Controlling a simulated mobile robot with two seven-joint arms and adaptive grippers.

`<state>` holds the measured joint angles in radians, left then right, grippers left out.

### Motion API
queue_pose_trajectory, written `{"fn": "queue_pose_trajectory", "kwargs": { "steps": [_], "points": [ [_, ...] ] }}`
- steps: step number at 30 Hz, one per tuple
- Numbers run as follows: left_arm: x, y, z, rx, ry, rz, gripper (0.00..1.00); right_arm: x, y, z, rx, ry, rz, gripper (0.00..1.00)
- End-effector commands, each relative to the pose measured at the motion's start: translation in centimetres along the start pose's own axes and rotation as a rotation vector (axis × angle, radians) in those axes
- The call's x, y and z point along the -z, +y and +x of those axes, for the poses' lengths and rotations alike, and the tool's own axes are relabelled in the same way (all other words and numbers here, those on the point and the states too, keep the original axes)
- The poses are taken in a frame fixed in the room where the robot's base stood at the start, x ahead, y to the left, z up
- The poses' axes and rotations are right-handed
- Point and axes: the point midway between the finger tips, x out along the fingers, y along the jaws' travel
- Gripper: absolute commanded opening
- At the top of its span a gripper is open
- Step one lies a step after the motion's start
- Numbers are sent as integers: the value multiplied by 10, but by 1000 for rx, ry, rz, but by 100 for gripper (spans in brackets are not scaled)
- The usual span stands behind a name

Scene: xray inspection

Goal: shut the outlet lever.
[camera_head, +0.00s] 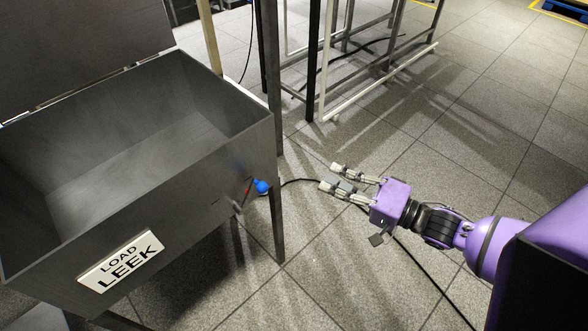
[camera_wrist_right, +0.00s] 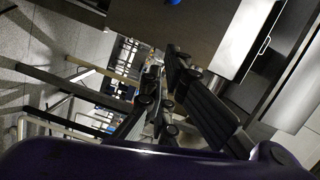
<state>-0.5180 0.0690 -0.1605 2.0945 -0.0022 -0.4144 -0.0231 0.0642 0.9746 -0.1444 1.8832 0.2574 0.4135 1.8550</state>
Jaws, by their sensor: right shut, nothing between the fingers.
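The outlet lever has a blue ball knob (camera_head: 261,186) at the right end of the grey metal bin's front wall, low near the corner leg. A thin red and dark rod shows just left of the knob. A bit of the blue knob also shows at the top edge of the right wrist view (camera_wrist_right: 173,2). My right gripper (camera_head: 331,177) is to the right of the knob, apart from it, with its fingers pointing left toward the bin. It is shut and empty. My left gripper is not in view.
The open bin (camera_head: 165,185) fills the left, with a "LOAD LEEK" sign (camera_head: 121,261) on its front. Its leg (camera_head: 277,225) stands near the knob. A black cable (camera_head: 420,265) crosses the floor. Metal frames (camera_head: 350,60) stand behind. The tiled floor around my gripper is otherwise clear.

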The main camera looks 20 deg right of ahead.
Motion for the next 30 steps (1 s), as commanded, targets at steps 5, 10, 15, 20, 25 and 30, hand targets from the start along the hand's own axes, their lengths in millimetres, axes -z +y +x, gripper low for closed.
{"fn": "queue_pose_trajectory", "kwargs": {
  "steps": [5,10,15,20,25,30],
  "points": [
    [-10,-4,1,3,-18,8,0,1,-1,20,3,2,6,0],
    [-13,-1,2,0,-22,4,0,1,-1,56,4,2,5,0],
    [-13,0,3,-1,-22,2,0,1,0,92,1,2,5,0],
    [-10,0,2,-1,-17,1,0,-19,1,104,-2,2,8,0],
    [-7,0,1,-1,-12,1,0,-34,1,107,-2,2,6,0],
    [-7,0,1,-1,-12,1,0,-38,1,108,-3,2,4,0]
  ]
}}
